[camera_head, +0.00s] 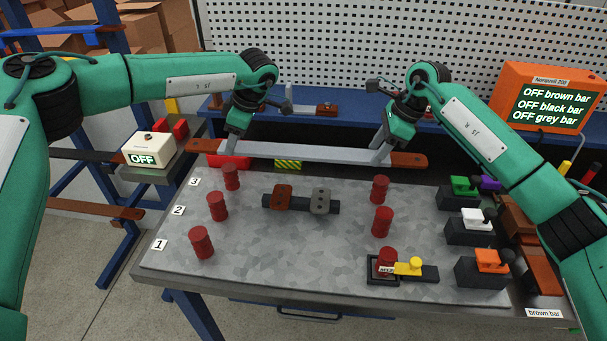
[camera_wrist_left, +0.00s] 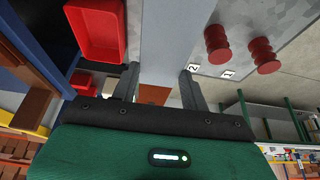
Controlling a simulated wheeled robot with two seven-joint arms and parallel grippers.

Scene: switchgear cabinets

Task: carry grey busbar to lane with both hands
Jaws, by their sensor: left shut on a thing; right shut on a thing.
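The grey busbar (camera_head: 310,153), a long light grey bar with copper-brown ends, lies crosswise over the far edge of the table, behind the row marked 3. My left gripper (camera_head: 234,148) is shut on its left part and my right gripper (camera_head: 383,152) on its right part. In the left wrist view the bar (camera_wrist_left: 168,45) runs between the fingers of the left gripper (camera_wrist_left: 158,85). Red posts stand in lanes marked 1 (camera_head: 160,244), 2 (camera_head: 178,210) and 3 (camera_head: 194,181), for example the left lane-3 post (camera_head: 231,182) and right lane-3 post (camera_head: 380,190).
A dark block with brown and grey clamps (camera_head: 300,204) lies between the post columns. Colored-handled switches, such as the orange one (camera_head: 490,262), line the right side. A yellow-handled piece (camera_head: 412,268) sits by the right lane-1 post. An orange display (camera_head: 548,98) reads OFF for all bars.

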